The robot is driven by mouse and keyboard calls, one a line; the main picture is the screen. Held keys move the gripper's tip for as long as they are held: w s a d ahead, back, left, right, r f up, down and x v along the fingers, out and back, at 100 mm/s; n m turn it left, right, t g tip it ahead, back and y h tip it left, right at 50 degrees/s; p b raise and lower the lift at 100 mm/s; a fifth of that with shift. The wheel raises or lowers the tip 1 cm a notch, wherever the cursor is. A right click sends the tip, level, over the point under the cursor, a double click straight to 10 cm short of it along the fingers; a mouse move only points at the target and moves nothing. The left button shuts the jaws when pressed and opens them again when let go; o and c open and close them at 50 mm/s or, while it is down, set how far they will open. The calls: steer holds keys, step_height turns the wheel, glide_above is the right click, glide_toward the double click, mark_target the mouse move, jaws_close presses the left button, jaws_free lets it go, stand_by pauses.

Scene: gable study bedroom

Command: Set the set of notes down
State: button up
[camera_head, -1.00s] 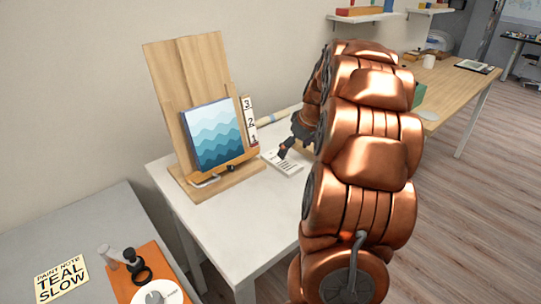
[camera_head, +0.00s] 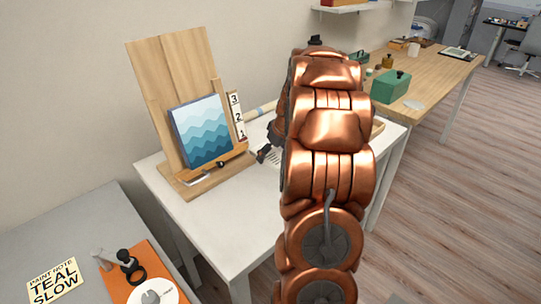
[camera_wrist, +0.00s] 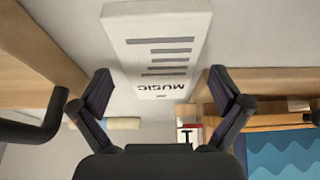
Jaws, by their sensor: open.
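The set of notes is a white slab with dark lines and the word MUSIC (camera_wrist: 160,48). It lies flat on the white table (camera_head: 222,222), and its near end shows just ahead of and between my fingertips in the wrist view. In the head view only a sliver of the notes (camera_head: 272,158) shows; my arm hides the rest. My gripper (camera_wrist: 160,82) is open, with a finger to each side and clear space between the fingers and the notes. In the head view, my gripper (camera_head: 264,154) is low over the table, right of the easel.
A wooden easel (camera_head: 172,75) holds a teal wave painting (camera_head: 203,133) beside a 3-2-1 number strip (camera_head: 237,115). A grey table (camera_head: 60,238) with a paint note (camera_head: 54,280) is at front left. A wooden desk (camera_head: 440,80) with a green box (camera_head: 391,86) stands behind.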

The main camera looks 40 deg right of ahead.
steer(key=shift+c, duration=0.2)
steer(key=c, duration=1.3)
